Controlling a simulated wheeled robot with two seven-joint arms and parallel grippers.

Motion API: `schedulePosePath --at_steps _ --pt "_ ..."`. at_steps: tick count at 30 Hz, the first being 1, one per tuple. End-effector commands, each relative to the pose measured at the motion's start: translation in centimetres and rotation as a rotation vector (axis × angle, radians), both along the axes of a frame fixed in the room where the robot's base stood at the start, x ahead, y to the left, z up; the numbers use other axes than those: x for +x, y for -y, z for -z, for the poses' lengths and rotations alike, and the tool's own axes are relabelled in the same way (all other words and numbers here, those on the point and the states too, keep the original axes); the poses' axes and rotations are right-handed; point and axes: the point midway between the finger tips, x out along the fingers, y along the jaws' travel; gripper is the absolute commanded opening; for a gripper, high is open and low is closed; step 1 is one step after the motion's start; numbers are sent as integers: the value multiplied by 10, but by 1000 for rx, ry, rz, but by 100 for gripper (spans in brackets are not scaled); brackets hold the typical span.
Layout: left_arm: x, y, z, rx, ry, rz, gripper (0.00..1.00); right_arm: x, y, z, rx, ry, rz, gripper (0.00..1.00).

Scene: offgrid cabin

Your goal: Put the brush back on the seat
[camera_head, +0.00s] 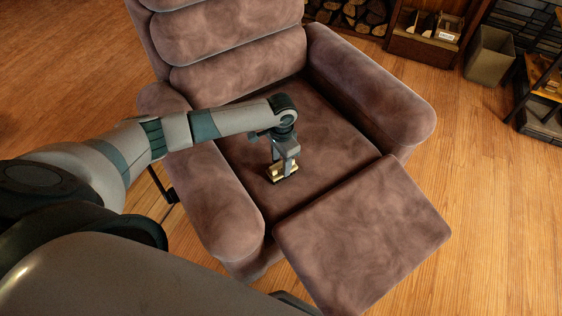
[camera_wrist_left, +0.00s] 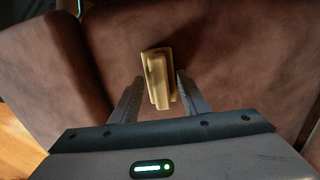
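The brush (camera_head: 285,175), a small yellowish block-like piece, lies on the brown seat (camera_head: 322,120) of the recliner. It also shows in the left wrist view (camera_wrist_left: 158,78), its long side running roughly away from me. My left gripper (camera_head: 281,163) points down right at the brush. In the left wrist view its two fingers (camera_wrist_left: 159,88) stand on either side of the brush, with a narrow gap visible on each side, so it looks open. Whether the brush bears fully on the cushion under it is hard to tell. My right gripper is not in view.
The recliner's armrests (camera_head: 372,95) rise on both sides of the seat, and its footrest (camera_head: 365,235) is raised in front. Firewood (camera_head: 350,14), a wooden crate (camera_head: 425,40), a grey bin (camera_head: 489,54) and a shelf stand at the back right. Wooden floor (camera_head: 480,190) is clear at the right.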

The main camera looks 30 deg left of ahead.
Motion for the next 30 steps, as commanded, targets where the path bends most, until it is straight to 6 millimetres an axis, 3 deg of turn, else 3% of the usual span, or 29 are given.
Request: schedulePosePath --at_steps 7,11,17,30 --pt "0 0 -1 0 0 0 42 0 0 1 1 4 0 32" --pt "1 0 -14 0 1 -1 42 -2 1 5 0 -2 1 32" --pt "1 0 -46 0 2 1 42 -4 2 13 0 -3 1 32" --pt "1 1 -134 -1 3 1 42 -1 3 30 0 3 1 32"
